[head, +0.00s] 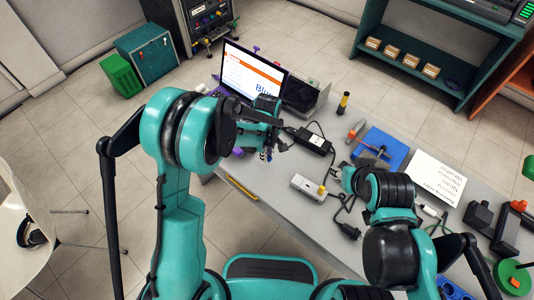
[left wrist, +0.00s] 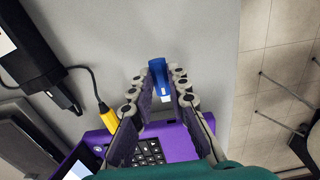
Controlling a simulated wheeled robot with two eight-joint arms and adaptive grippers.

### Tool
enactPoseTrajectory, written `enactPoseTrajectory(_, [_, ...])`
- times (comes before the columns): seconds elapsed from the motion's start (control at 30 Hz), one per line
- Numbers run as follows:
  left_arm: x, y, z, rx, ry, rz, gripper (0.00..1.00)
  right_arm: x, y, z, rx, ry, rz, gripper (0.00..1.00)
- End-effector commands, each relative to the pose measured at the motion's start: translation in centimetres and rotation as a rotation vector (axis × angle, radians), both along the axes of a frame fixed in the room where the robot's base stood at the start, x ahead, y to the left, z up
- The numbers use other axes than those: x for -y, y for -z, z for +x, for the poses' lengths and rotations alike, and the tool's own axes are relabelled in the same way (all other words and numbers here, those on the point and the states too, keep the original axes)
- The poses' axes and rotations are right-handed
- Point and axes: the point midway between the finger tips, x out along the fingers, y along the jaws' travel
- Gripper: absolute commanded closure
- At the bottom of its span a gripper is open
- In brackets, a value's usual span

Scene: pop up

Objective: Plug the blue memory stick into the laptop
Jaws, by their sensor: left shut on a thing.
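The purple laptop (head: 222,91) stands at the far left end of the table, its screen lit. In the left wrist view its keyboard (left wrist: 150,150) and purple edge show below and behind my fingers. My left gripper (head: 267,153) is beside the laptop, at the table's edge. In the left wrist view my left gripper (left wrist: 163,84) is shut on the blue memory stick (left wrist: 157,68), whose pale metal end points toward the laptop side.
A yellow stick or plug (left wrist: 104,112) sits at the laptop's edge. A black power adapter (head: 311,140) with cable lies nearby. A grey box (head: 308,187), a blue tray (head: 382,147) and a white sign (head: 435,178) lie further right. The table front has some free room.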

Motion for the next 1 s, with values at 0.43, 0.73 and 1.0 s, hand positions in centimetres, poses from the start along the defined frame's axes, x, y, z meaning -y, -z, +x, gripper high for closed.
enactPoseTrajectory(0.43, [-0.3, 0.0, 0.2, 0.0, -0.001, 0.0, 1.0, 0.0, 0.3, 0.0, 0.0, 0.0, 0.0, 0.6])
enactPoseTrajectory(0.73, [-1.8, 0.0, 1.3, 0.0, -0.001, 0.0, 1.0, 0.0, 0.6, 0.0, 0.0, 0.0, 0.0, 0.6])
enactPoseTrajectory(1.0, [-2.6, 0.0, 1.9, 0.0, 0.0, 0.0, 1.0, 0.0, 0.7, 0.0, 0.0, 0.0, 0.0, 0.6])
